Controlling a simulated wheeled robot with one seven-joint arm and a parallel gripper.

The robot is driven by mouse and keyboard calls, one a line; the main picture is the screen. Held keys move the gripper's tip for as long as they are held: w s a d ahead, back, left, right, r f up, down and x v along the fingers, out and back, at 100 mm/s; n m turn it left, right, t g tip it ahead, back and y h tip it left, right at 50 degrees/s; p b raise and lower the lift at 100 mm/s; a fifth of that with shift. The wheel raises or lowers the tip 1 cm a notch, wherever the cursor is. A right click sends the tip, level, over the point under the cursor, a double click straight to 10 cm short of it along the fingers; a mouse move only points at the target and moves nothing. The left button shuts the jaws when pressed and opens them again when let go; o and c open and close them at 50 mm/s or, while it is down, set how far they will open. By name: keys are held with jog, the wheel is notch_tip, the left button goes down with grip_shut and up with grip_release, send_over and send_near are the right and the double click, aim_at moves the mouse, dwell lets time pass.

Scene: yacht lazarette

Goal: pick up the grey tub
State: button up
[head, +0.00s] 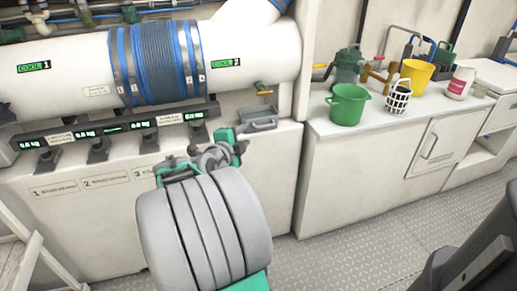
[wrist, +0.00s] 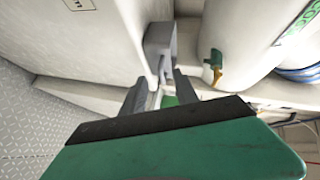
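The grey tub (head: 260,124) sits at the right end of the white cabinet's top, below the large white pipe, in the head view. My gripper (head: 240,137) is just to its left and nearer to me, partly hidden by my own arm. In the wrist view the grey tub (wrist: 160,40) lies straight ahead, just beyond the fingertips. My gripper (wrist: 162,82) shows there with its two dark fingers apart and a gap between them. Nothing is visibly held. I cannot tell whether a fingertip touches the tub.
A white post (head: 304,60) stands right of the tub. A green bucket (head: 349,104), white basket (head: 397,98) and yellow bucket (head: 417,76) stand on the right counter. The floor (head: 350,240) is clear.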

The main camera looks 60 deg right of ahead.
aim_at(262, 127)
jog(key=shift+m+g+h, duration=0.3)
jog(key=shift+m+h, duration=0.3)
jog(key=shift+m, duration=0.3)
jog(key=d, duration=0.3)
jog(key=s+d+f+b, duration=0.1)
jog(key=d, duration=0.2)
jog(key=d+f, duration=0.1)
jog(key=d, duration=0.2)
jog(key=shift+s+d, duration=0.25)
jog(key=shift+d, duration=0.05)
jog(key=shift+c, duration=0.5)
grip_shut()
